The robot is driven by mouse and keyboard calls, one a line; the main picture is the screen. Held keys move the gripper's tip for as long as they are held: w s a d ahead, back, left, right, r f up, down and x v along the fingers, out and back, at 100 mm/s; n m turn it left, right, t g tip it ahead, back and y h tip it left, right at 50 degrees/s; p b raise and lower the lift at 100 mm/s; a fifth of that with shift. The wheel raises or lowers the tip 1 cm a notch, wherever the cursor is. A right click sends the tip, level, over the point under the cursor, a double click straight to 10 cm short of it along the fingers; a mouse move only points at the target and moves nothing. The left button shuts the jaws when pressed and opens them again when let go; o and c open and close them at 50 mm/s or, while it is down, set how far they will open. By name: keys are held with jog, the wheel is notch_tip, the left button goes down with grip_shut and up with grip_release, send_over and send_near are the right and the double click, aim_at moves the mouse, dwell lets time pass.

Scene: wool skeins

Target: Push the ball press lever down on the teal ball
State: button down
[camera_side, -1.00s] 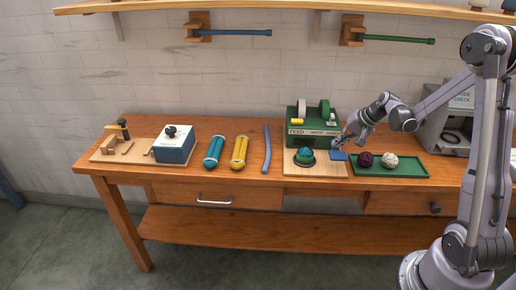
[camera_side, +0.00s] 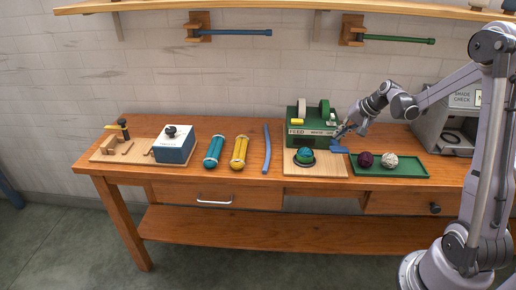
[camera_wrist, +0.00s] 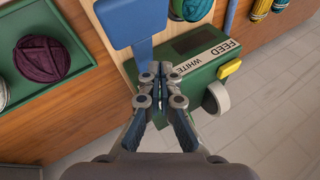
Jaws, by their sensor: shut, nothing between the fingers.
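The teal ball (camera_side: 305,154) sits in a dark round cup on the light wooden board (camera_side: 300,171), in front of the green press housing (camera_side: 300,139). Part of a teal ball (camera_wrist: 196,9) shows at the top of the wrist view. The blue lever paddle (camera_side: 339,150) is to the right of the ball, apart from it. In the wrist view the paddle (camera_wrist: 131,21) is large, and its blue stem runs down toward my fingertips. My gripper (camera_wrist: 162,72) is shut and empty, close to the stem; I cannot tell if it touches. In the side view my gripper (camera_side: 339,134) is just above the paddle.
A green tray (camera_side: 412,171) holds a maroon ball (camera_side: 365,159) and a cream ball (camera_side: 390,161) to the right. A blue tube (camera_side: 266,149), a yellow skein (camera_side: 239,152) and a teal skein (camera_side: 213,152) lie left. A grey box (camera_side: 444,132) stands at the right.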

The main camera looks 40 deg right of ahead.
aim_at(337, 143)
jog(key=shift+w+d+r, duration=0.15)
jog(key=shift+d+r, duration=0.05)
jog(key=shift+r, duration=0.55)
jog(key=shift+w+d+r, duration=0.15)
jog(key=shift+w+r, duration=0.05)
jog(key=shift+r, duration=0.5)
jog(key=shift+w+d+r, duration=0.15)
jog(key=shift+d+r, duration=0.05)
jog(key=shift+r, duration=0.55)
jog(key=shift+a, duration=0.15)
jog(key=s+a+r+n, duration=0.2)
jog(key=s+a+n, duration=0.4)
jog(key=a, duration=0.8)
jog(key=s+a+r+n, duration=0.1)
jog(key=s+a+n, duration=0.4)
jog(key=s+a, duration=0.4)
jog(key=a, duration=0.5)
jog(key=shift+s+r+n+t+h, duration=0.3)
jog(key=shift+r+n, duration=0.1)
